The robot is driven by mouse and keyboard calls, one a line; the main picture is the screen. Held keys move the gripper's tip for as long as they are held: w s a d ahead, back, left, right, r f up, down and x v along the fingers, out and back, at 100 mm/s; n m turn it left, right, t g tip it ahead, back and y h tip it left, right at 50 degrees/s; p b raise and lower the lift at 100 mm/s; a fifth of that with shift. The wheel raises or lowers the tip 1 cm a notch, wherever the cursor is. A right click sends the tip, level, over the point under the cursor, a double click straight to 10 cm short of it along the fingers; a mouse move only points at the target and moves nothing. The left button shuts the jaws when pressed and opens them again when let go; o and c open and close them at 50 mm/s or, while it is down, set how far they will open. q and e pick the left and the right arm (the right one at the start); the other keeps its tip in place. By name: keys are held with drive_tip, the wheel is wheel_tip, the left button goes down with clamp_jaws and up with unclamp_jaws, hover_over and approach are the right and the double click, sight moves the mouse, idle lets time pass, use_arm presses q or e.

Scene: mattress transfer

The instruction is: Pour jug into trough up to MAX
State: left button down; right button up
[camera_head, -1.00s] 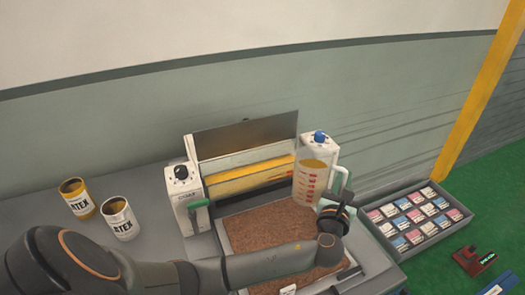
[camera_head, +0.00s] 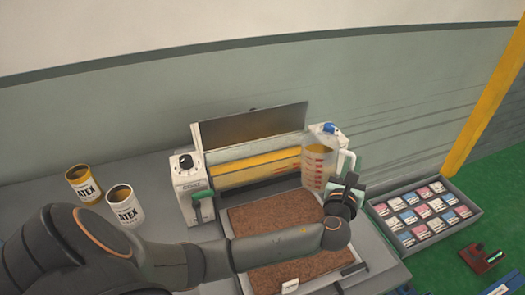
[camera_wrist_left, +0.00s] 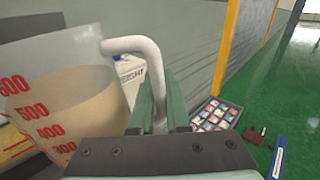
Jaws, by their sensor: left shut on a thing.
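My left gripper (camera_head: 347,187) is shut on the handle of the clear jug (camera_head: 317,170). In the left wrist view the green fingers (camera_wrist_left: 160,100) close around the white handle, and the jug (camera_wrist_left: 72,95) shows red numbers and a tan liquid. The jug is nearly upright, in front of the right end of the machine. The trough is probably the machine's part by the yellow roller (camera_head: 255,170), under a raised dark lid (camera_head: 255,127). Its MAX mark and fill level cannot be made out. My right gripper is not in view.
Two LATEX cans, one yellow (camera_head: 83,185) and one white (camera_head: 125,206), stand left on the grey table (camera_head: 150,178). A brown mat (camera_head: 270,225) lies before the machine. A tray of small boxes (camera_head: 472,221) is at right. A green crank (camera_head: 201,205) sticks out at the machine's left.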

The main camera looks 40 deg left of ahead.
use_arm(q)
wheel_tip(320, 180, up, 6)
drive_tip(key=a+n, duration=0.2)
drive_tip(key=n, duration=0.2)
drive_tip(key=shift+s+a+f, duration=0.15)
drive_tip(key=shift+s+a, duration=0.15)
drive_tip(key=shift+s, duration=0.1)
drive_tip(key=shift+n, duration=0.3)
drive_tip(key=shift+a, duration=0.1)
drive_tip(key=shift+a+r, duration=0.15)
drive_tip(key=shift+r, duration=0.25)
drive_tip(key=shift+s+a+r+n, duration=0.25)
drive_tip(key=shift+a+r+n, duration=0.35)
drive_tip(key=shift+r+n, duration=0.3)
drive_tip(key=shift+s+a+r+n+b, duration=0.15)
drive_tip(key=shift+a+r+n+b, duration=0.35)
drive_tip(key=shift+n+b, duration=0.4)
drive_tip(key=shift+s+a+r+n+b, duration=0.15)
drive_tip(key=shift+a+r+n+b, duration=0.3)
drive_tip(key=shift+n+b, duration=0.45)
idle(0.8)
drive_tip(key=shift+s+a+r+n+b, duration=0.2)
drive_tip(key=shift+a+n+b, duration=0.5)
drive_tip(key=shift+b, duration=0.55)
idle(1.4)
